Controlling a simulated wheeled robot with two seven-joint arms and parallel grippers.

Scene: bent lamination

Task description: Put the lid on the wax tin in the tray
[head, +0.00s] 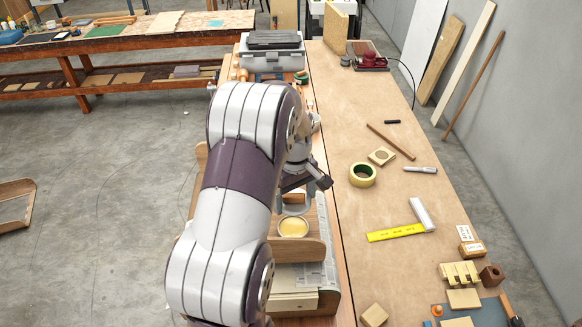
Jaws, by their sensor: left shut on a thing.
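The wax tin (293,227) is open and round, with pale yellow wax showing. It sits in the wooden tray (312,249), which has raised, curved walls. My left gripper (296,198) is just beyond the tin in the picture, at the tray. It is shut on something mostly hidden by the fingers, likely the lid. The gap between it and the tin cannot be judged exactly. My left arm covers much of the tray's left side. My right gripper is not in view.
On the bench to the right lie a green-yellow tape roll (362,175), a try square (408,226), a marker (420,169) and wood blocks (460,273). A grey toolbox (272,50) stands at the far end. The bench's middle right is mostly clear.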

